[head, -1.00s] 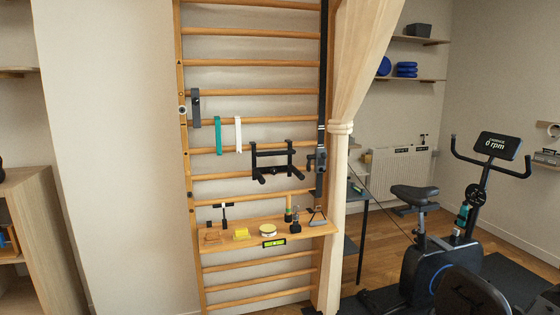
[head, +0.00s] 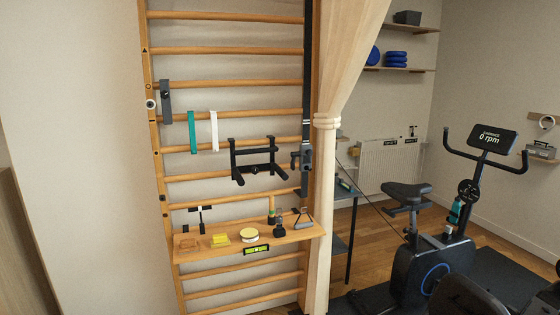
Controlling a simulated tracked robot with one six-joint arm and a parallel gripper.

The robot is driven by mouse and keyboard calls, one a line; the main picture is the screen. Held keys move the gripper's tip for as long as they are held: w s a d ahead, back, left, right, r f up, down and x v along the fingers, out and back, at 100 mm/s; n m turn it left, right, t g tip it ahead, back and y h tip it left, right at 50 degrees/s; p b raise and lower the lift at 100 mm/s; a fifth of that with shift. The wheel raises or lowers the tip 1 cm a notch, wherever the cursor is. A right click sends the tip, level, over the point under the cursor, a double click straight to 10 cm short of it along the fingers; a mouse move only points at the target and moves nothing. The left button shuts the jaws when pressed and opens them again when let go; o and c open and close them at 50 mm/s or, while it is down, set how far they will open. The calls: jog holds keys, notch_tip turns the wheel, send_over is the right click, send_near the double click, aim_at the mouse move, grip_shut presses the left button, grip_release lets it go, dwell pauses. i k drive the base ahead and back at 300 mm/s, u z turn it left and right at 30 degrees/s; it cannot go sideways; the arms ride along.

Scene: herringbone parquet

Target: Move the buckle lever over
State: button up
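A long black strap (head: 308,70) hangs down the right side of the wooden wall bars. A dark buckle (head: 306,154) sits on it at about mid-height, beside the right upright. A small part sticks out to the buckle's left, but the buckle is too small here to tell the lever's position. A black handle frame (head: 256,165) is mounted on the bars just left of the buckle. My gripper is not in view.
A small wooden shelf (head: 220,252) below the buckle holds several small items. An exercise bike (head: 430,270) and a table (head: 341,245) stand farther right.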

aim_at(295, 154)
jog(key=u, duration=0.1)
jog(key=i, duration=2.1)
jog(key=u, duration=1.45)
